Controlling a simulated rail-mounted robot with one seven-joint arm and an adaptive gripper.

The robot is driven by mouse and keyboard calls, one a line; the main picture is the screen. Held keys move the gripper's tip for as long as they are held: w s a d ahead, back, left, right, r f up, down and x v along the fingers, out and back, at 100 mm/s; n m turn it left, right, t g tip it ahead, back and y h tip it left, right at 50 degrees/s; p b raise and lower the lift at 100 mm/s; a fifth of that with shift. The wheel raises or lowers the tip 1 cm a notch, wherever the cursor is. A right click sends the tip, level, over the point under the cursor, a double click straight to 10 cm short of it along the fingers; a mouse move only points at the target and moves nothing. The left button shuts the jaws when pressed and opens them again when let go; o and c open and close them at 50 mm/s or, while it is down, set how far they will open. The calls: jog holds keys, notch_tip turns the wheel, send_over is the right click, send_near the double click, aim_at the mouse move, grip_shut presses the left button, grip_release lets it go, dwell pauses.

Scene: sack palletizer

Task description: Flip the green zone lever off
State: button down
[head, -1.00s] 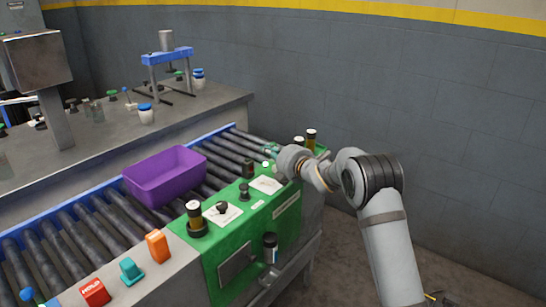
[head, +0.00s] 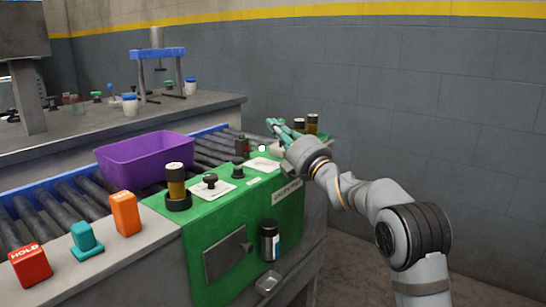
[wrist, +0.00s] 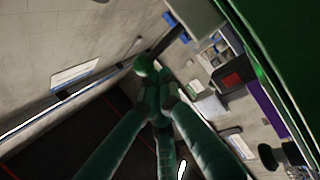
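The green control panel (head: 225,235) sits on the front side of the conveyor. My gripper (head: 276,126) is over its far end in the head view, its green fingers pointing up and left. A white round knob (head: 262,148) shows just left of the fingers; I cannot tell whether it is the lever. In the wrist view my gripper's fingers (wrist: 155,100) come together at the tips, with a rounded green end just beyond. No object is clearly held. Black knobs (head: 211,181) stand nearer on the panel.
A purple bin (head: 145,160) sits on the rollers. Orange (head: 125,213), teal (head: 86,240) and red HOLD (head: 30,264) blocks stand at the near left. The wall is close behind.

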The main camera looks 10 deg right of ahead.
jog(key=s+d+f+m+t+b, duration=0.1)
jog(key=t+b, duration=0.1)
jog(key=b, duration=0.5)
jog(key=shift+d+f+h, duration=0.15)
jog(key=shift+f+h, duration=0.05)
jog(key=shift+h, duration=0.1)
jog(key=s+b, duration=0.1)
jog(key=b, duration=0.2)
jog(key=shift+d+r, duration=0.1)
jog(key=shift+d, duration=0.3)
jog(key=shift+s+d+b, duration=0.1)
jog(key=shift+b, duration=0.45)
jog(key=shift+r, duration=0.1)
jog(key=s+a+f+b, duration=0.1)
jog(key=s+f, duration=0.3)
jog(key=s, duration=0.3)
jog(key=shift+a+f, duration=0.15)
jog(key=shift+a, duration=0.15)
jog(key=shift+w, duration=0.1)
